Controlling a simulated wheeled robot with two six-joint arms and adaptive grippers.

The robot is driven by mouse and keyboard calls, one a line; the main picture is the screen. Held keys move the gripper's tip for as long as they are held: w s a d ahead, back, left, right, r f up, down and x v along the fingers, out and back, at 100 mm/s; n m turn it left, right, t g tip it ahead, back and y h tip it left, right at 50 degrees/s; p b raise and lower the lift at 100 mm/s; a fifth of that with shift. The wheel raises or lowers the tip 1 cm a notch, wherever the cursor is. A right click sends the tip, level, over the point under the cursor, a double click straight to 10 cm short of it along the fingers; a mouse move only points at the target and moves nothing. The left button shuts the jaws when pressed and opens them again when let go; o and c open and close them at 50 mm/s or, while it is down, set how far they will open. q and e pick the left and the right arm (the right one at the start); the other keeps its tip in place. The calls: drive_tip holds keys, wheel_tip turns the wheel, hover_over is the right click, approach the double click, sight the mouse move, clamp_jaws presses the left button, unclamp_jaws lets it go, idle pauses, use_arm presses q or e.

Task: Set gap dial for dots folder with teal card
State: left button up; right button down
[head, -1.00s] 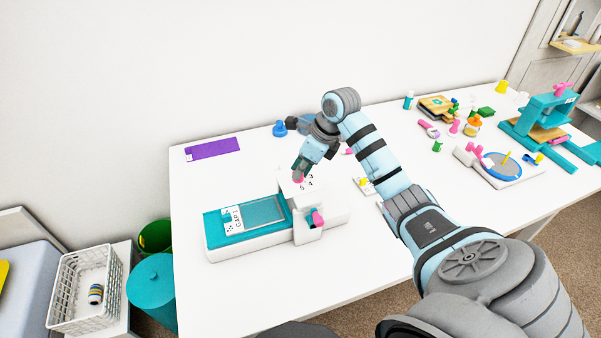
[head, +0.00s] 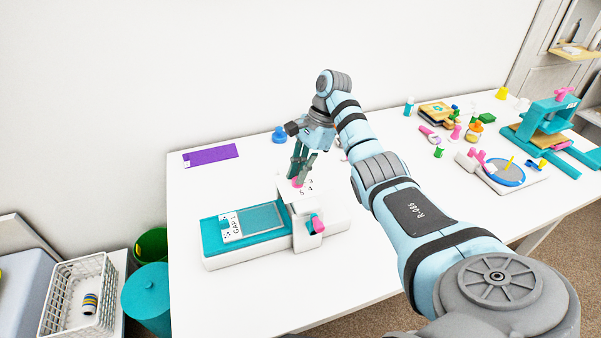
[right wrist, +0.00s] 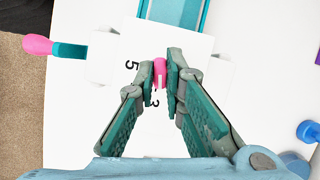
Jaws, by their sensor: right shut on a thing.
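A white and teal machine stands on the table, with a teal bed (head: 211,240) that carries a grey-teal plate and a white card marked GAP 1 (head: 232,226). On its white top is a pink gap dial (head: 298,182) with printed numbers around it. My right gripper (head: 300,178) points down over the top and is shut on the dial. In the right wrist view the dial (right wrist: 160,72) sits between the fingertips (right wrist: 166,72), with the numbers 5 and 3 showing beside it. A pink crank handle (head: 318,224) sticks out at the machine's front. No dots folder is clearly seen. My left gripper is not in view.
A purple sheet (head: 211,155) lies at the back left, and a blue knobbed object (head: 279,134) is behind my gripper. A teal press (head: 545,120) and a blue round turntable (head: 503,170) stand at the right. The front left of the table is clear.

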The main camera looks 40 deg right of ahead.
drive_tip(key=shift+a+n+g, duration=0.1)
drive_tip(key=shift+n+g, duration=0.2)
drive_tip(key=shift+n, duration=0.2)
drive_tip(key=shift+w+f+n+b, duration=0.15)
drive_tip(key=shift+n+b, duration=0.3)
drive_tip(key=shift+n, duration=0.35)
drive_tip(key=shift+n+g+b, duration=0.7)
drive_tip(key=shift+n+b, duration=0.3)
drive_tip(key=shift+n, duration=0.1)
drive_tip(key=c, duration=1.7)
unclamp_jaws()
